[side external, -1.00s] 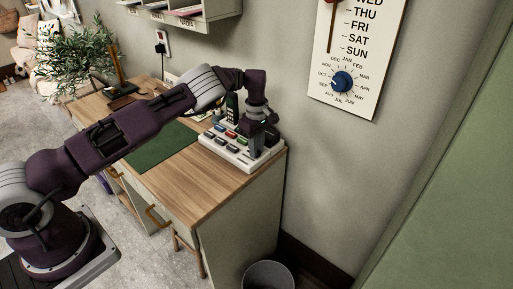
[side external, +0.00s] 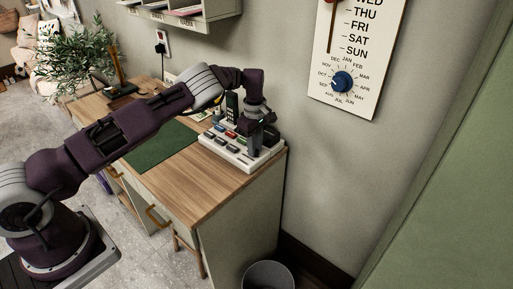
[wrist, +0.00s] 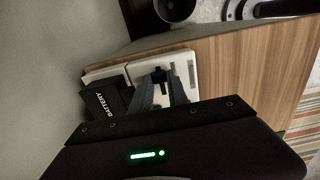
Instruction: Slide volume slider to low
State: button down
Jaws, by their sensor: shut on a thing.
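A pale control console (side external: 240,160) with rows of coloured buttons sits at the right end of the wooden desk, against the wall. My gripper (side external: 254,154) points down over the right part of this console. In the wrist view, my gripper (wrist: 161,82) is shut on a small black knob (wrist: 158,74) standing on the console's white top (wrist: 184,62). The knob appears to be the volume slider's; its low and high marks cannot be read. My fingers hide much of the slider's track.
A black block lettered "BATTERY" (wrist: 105,102) is close beside my gripper. A dark upright handset (side external: 232,106) stands behind the buttons. A green mat (side external: 163,143) lies left of the console. The desk front (side external: 195,192) is clear.

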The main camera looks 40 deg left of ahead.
aim_at(246, 150)
jog(key=shift+a+r, duration=0.1)
jog(key=shift+a, duration=1.9)
jog(key=c, duration=1.6)
grip_release()
jog(key=shift+a, duration=0.1)
jog(key=shift+o, duration=0.2)
jog(key=shift+r, duration=0.3)
notch_tip(246, 150, up, 6)
jog(key=shift+r, duration=0.2)
jog(key=shift+r, duration=0.1)
